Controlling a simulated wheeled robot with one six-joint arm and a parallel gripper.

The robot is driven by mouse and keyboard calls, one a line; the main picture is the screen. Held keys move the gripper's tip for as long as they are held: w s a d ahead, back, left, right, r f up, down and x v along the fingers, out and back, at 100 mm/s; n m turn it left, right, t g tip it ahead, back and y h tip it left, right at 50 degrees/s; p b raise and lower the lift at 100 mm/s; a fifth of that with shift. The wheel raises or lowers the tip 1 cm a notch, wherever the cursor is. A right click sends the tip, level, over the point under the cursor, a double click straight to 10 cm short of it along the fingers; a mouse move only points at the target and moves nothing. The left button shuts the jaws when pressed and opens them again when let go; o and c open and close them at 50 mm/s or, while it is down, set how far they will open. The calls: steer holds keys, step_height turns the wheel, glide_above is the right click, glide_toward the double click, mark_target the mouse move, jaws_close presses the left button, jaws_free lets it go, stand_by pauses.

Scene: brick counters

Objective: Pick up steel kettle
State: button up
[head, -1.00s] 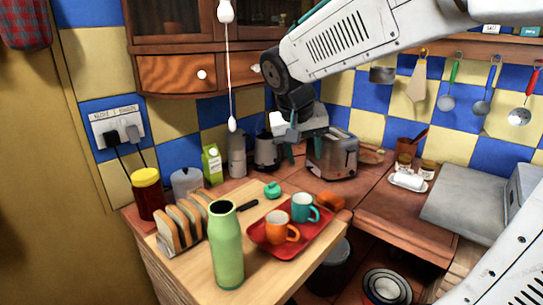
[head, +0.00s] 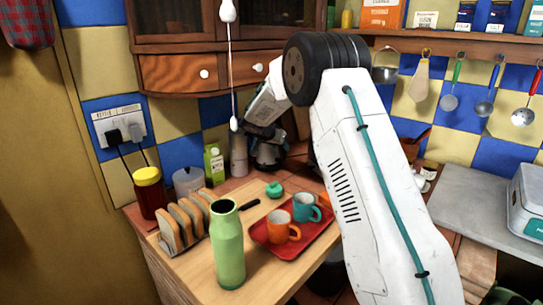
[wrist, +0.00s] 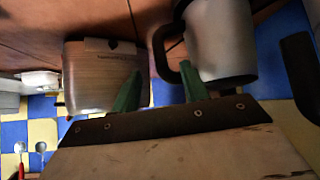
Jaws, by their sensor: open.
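The steel kettle (head: 268,156) stands at the back of the counter by the tiled wall, partly covered by my arm in the head view. In the wrist view its grey body (wrist: 222,45) and black handle (wrist: 163,48) show. My gripper (wrist: 163,75) is open, with its green fingers on either side of the handle. I cannot tell whether they touch it. In the head view my gripper (head: 262,138) is at the kettle, and its fingertips are hard to make out.
A toaster (wrist: 103,80) is close beside the handle in the wrist view. A grey canister (head: 238,155) and a green carton (head: 214,164) stand left of the kettle. In front are a red tray (head: 262,238) with two mugs, a green bottle (head: 228,245) and a toast rack (head: 185,218).

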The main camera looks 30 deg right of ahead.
mark_target(284, 151)
steer(key=x, duration=0.6)
steer(key=shift+w+d, duration=0.1)
steer(key=shift+w, duration=0.1)
jaws_close()
steer(key=shift+r, duration=0.15)
